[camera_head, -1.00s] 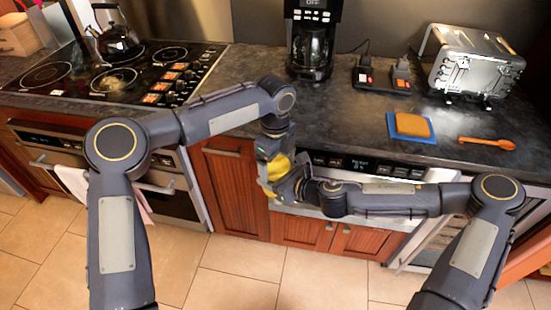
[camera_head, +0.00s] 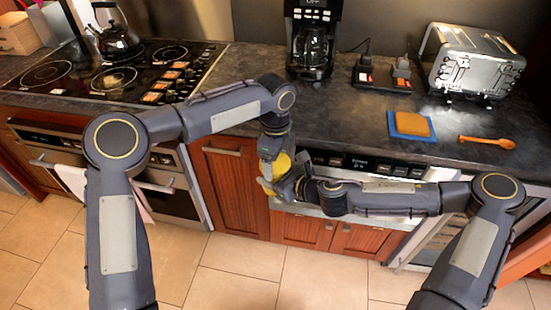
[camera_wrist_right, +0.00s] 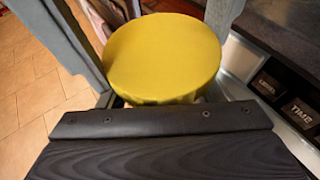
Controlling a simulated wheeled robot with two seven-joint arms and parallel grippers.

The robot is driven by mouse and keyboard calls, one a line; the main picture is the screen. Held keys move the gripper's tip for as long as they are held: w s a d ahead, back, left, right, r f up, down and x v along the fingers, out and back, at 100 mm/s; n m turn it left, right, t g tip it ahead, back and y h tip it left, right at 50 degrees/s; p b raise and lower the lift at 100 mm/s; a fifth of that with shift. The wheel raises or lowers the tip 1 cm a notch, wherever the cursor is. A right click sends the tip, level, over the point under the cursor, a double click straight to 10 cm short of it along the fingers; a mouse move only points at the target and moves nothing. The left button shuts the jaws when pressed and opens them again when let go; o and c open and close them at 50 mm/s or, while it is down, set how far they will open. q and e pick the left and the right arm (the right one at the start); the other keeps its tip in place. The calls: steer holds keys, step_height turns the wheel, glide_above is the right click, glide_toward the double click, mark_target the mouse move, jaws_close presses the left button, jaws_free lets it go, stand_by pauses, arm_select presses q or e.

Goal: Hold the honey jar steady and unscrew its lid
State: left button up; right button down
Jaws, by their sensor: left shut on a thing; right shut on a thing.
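The honey jar (camera_head: 282,164) is a small yellow patch in the head view, mostly hidden by both grippers in front of the counter. My left gripper (camera_head: 271,170) comes down from above and is shut on the jar. My right gripper (camera_head: 287,187) reaches in from the right and is shut on the lid. In the right wrist view, the lid (camera_wrist_right: 162,57) is a round, flat yellow face between the two grey fingers. The jar body below it is hidden there. I cannot tell whether the lid is loose.
The dark counter (camera_head: 330,115) lies just behind the grippers, with a drawer microwave (camera_head: 370,163) below its edge. A coffee maker (camera_head: 310,45), a toaster (camera_head: 470,62), a sponge on a blue mat (camera_head: 411,124) and an orange spoon (camera_head: 487,142) stand or lie on it.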

arm_select(q)
steer(key=shift+r, duration=0.15)
steer(key=shift+r, duration=0.95)
